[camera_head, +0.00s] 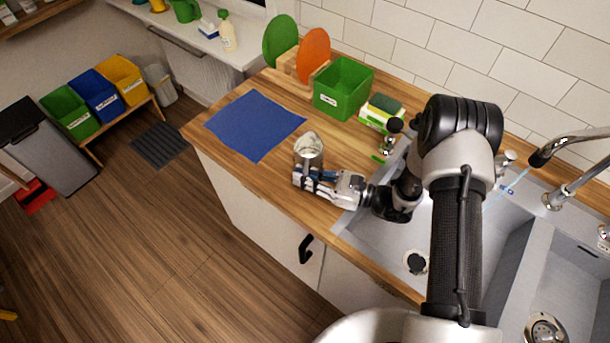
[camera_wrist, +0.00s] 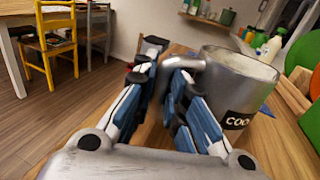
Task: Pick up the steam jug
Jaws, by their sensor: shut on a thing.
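The steam jug (camera_head: 309,147) is a silvery metal cup near the front edge of the wooden counter, at the end of my gripper (camera_head: 307,181). In the wrist view the steam jug (camera_wrist: 240,85) stands just right of the fingers, looks upright and carries a dark label with partly hidden lettering. My gripper (camera_wrist: 165,78) is shut on the jug's handle (camera_wrist: 184,63), which passes between the fingertips. I cannot tell whether the jug's base touches the counter.
A blue mat (camera_head: 254,125) lies on the counter left of the jug. Behind are a green bin (camera_head: 342,90), an orange round board (camera_head: 314,54) and a sponge box (camera_head: 380,112). The sink (camera_head: 375,232) with a tap (camera_head: 556,180) is at right. The counter's front edge is close.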

